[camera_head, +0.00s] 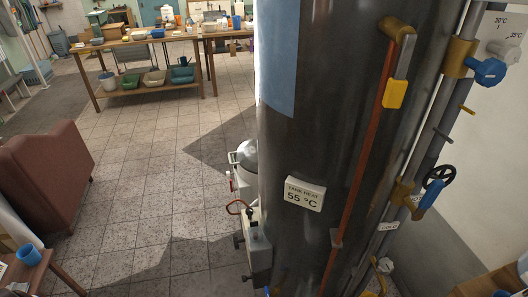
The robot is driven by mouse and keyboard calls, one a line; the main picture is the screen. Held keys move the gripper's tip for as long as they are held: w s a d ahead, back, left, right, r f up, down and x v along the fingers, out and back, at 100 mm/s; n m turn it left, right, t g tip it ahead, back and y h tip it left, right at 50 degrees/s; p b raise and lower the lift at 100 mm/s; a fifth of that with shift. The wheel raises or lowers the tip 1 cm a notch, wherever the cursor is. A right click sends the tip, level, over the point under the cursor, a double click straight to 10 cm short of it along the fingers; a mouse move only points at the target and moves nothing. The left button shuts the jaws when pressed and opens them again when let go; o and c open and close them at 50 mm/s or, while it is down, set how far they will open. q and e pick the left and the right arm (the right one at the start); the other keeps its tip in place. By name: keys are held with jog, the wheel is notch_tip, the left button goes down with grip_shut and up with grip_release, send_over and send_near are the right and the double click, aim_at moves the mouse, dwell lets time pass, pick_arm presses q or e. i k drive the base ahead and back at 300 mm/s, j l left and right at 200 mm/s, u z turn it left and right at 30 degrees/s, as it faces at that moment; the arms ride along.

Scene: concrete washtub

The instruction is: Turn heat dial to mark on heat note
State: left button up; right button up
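The heat note (304,194) is a small white card on the front of the tall dark tank (310,130). It reads "TANK HEAT 55 °C". A white plate (506,22) at the upper right edge carries 30 °C and 35 °C marks and appears to be the heat dial's scale. A pale knob (503,50) sits on it, partly behind a blue valve handle (487,71). The rest of the scale is cut off or hidden, and I cannot tell where the knob points. Neither of my grippers is in view.
Pipes with brass fittings, a yellow lever (395,93) and a dark handwheel (438,177) run up the tank's right side. A wooden workbench (140,43) is at the back. Tiled floor between them is clear.

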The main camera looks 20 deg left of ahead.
aim_at(235, 241)
jog(key=k+j+u, duration=0.2)
jog(key=u, duration=0.15)
jog(key=k+j+u, duration=0.15)
jog(key=j+u, duration=0.2)
jog(key=u, duration=1.95)
jog(key=z, duration=1.95)
jog(key=i+j, duration=0.15)
jog(key=j, duration=0.2)
jog(key=i+j+z, duration=0.1)
jog(key=j, duration=0.3)
jog(key=i+j, duration=0.15)
jog(key=j, duration=0.2)
jog(key=i+j+z, duration=0.1)
jog(key=j, duration=0.3)
jog(key=i+j, duration=0.1)
jog(key=j, duration=0.25)
jog(key=i+j+z, duration=0.1)
jog(key=j, duration=0.3)
